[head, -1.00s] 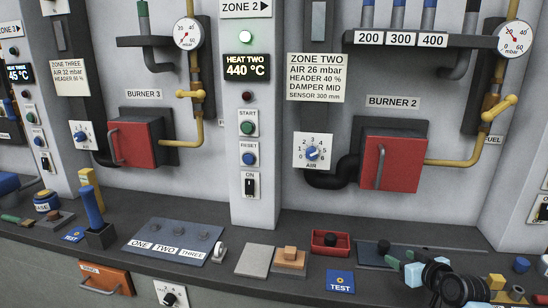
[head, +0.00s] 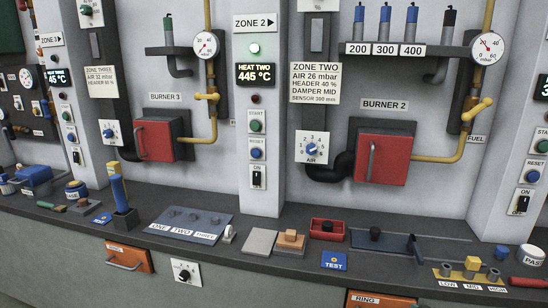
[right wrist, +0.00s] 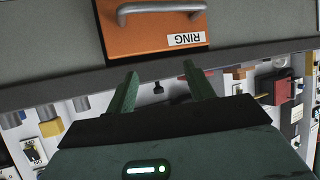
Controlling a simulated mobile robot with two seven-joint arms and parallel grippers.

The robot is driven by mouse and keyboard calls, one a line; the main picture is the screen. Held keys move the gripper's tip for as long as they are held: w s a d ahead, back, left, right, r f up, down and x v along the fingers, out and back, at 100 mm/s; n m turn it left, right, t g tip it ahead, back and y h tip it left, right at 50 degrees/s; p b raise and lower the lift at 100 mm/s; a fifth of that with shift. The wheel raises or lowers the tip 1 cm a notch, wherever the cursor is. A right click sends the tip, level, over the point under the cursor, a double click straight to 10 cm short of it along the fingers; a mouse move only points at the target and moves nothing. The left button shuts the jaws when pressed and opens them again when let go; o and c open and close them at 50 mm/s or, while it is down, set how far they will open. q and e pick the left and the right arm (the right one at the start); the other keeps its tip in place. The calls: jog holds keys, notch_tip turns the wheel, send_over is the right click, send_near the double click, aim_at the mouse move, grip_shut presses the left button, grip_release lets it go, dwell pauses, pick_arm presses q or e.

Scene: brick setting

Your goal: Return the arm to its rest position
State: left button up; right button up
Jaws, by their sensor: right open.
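My right gripper (right wrist: 160,69) shows in the right wrist view with its two green fingers apart and nothing between them. An orange drawer front (right wrist: 150,25) with a grey handle and a RING label, upside down in this view, lies beyond the fingertips. The same RING drawer (head: 380,300) shows at the bottom edge of the head view. Neither of my arms shows in the head view, and my left gripper is in neither view.
A dark counter ledge (head: 300,268) runs below the panel wall. On it stand a red tray (head: 327,229), a blue TEST plate (head: 334,261), a ONE TWO THREE plate (head: 190,226) and a LOW MID HIGH block (head: 470,281). Red burner boxes (head: 382,158) stick out from the wall.

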jog(key=s+a+f+g, duration=0.1)
jog(key=s+a+f, duration=0.2)
jog(key=s+f, duration=0.45)
jog(key=s+a+f+g, duration=0.1)
jog(key=s+a+f, duration=0.35)
jog(key=s, duration=0.65)
jog(key=s+a+f, duration=0.1)
jog(key=s+a, duration=0.2)
jog(key=s, duration=0.7)
jog(key=s+a+f+g+p, duration=0.1)
jog(key=s+a+f, duration=0.1)
jog(key=s, duration=0.9)
jog(key=shift+s+a, duration=0.25)
jog(key=shift+a, duration=0.3)
